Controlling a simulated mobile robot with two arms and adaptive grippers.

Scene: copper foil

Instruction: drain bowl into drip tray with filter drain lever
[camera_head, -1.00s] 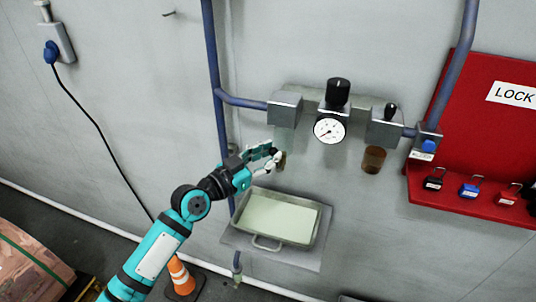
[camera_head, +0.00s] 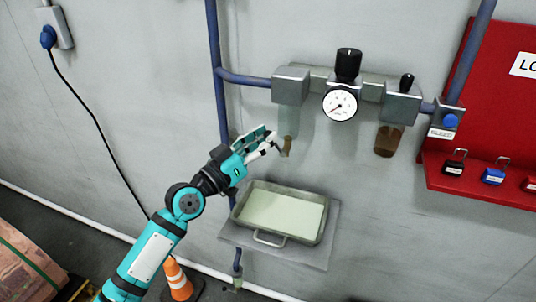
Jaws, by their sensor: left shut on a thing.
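The filter bowl (camera_head: 288,121) is a clear, greenish cup under the left grey block of the wall-mounted air unit. A small brownish drain lever (camera_head: 287,147) shows at its lower end. My left gripper (camera_head: 276,144) reaches in from the left just below the bowl, with its fingers shut on the lever; they partly hide it. The drip tray (camera_head: 263,240) is a grey metal pan with a front handle and a pale inside. It sits on a wall shelf below the gripper. My right gripper is out of view.
A pressure gauge (camera_head: 340,104) with a black knob (camera_head: 348,65) and a brown bowl (camera_head: 388,141) are to the right. A blue pipe (camera_head: 219,90) runs down behind my gripper. A red lock board (camera_head: 480,110) holds padlocks. An orange cone (camera_head: 178,280) stands on the floor.

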